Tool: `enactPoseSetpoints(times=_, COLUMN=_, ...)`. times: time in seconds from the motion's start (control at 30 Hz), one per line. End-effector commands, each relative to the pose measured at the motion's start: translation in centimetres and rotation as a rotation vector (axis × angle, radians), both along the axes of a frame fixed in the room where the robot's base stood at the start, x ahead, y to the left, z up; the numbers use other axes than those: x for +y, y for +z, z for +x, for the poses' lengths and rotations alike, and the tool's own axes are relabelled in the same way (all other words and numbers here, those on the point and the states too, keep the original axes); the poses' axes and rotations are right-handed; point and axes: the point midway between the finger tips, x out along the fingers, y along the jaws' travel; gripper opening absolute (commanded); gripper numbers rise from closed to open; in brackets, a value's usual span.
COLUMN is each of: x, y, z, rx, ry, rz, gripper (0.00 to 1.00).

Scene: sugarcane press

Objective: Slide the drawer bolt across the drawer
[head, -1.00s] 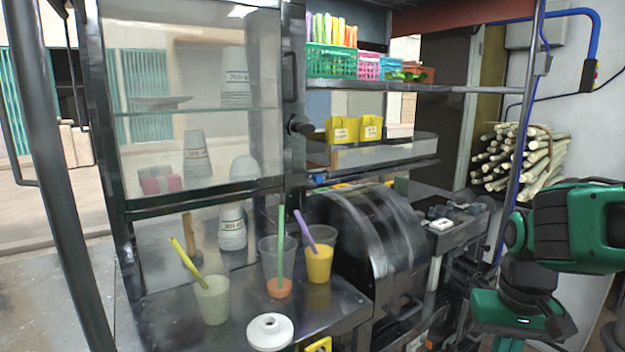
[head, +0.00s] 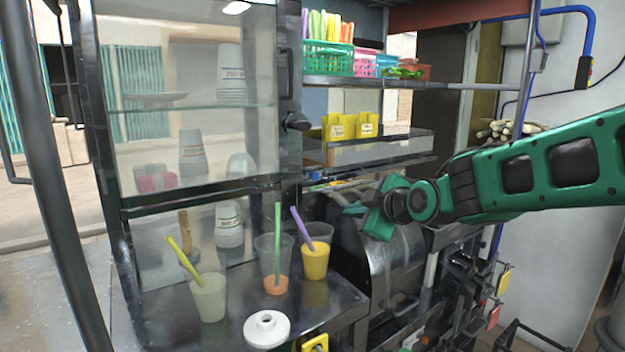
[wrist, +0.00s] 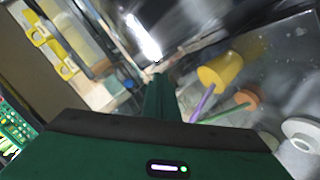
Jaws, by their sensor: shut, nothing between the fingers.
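I cannot make out the drawer bolt for certain in either view. A grey drawer-like box (head: 385,151) sits on the shelf below the yellow bins, but I cannot tell whether it is the task's drawer. My green gripper (head: 352,211) is in front of and over the dark rounded press housing (head: 398,262), right of the cups. In the wrist view its fingers (wrist: 158,85) are together and empty. The shiny press housing (wrist: 135,30) lies beyond them. My gripper and arm hide part of the housing and the machinery behind.
Cups with straws, including a yellow cup (head: 315,262), stand on the metal counter left of my gripper, with a white ring-shaped thing (head: 266,328). A glass cabinet with a black knob (head: 297,121) stands at left. Yellow bins (head: 338,128) and baskets are above. Sugarcane (head: 497,129) lies behind my arm.

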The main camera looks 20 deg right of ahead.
Motion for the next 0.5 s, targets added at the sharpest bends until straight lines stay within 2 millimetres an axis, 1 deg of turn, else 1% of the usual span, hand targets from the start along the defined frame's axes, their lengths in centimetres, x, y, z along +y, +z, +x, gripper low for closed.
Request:
enactPoseSetpoints(times=0.03, x=1.6, y=1.6, z=1.3, rx=-0.08, ry=0.054, rz=-0.04, gripper=0.0)
enactPoseSetpoints(times=0.1, x=3.3, y=3.7, z=2.5, rx=-0.181, ry=0.107, rz=-0.089, gripper=0.0)
enactPoseSetpoints(times=0.2, x=5.0, y=5.9, z=3.6, rx=-0.285, ry=0.152, rz=-0.138, gripper=0.0)
enactPoseSetpoints(times=0.3, x=5.8, y=7.2, z=4.0, rx=-0.342, ry=0.171, rz=-0.164, gripper=0.0)
enactPoseSetpoints(times=0.5, x=6.0, y=7.6, z=4.1, rx=-0.361, ry=0.176, rz=-0.173, gripper=0.0)
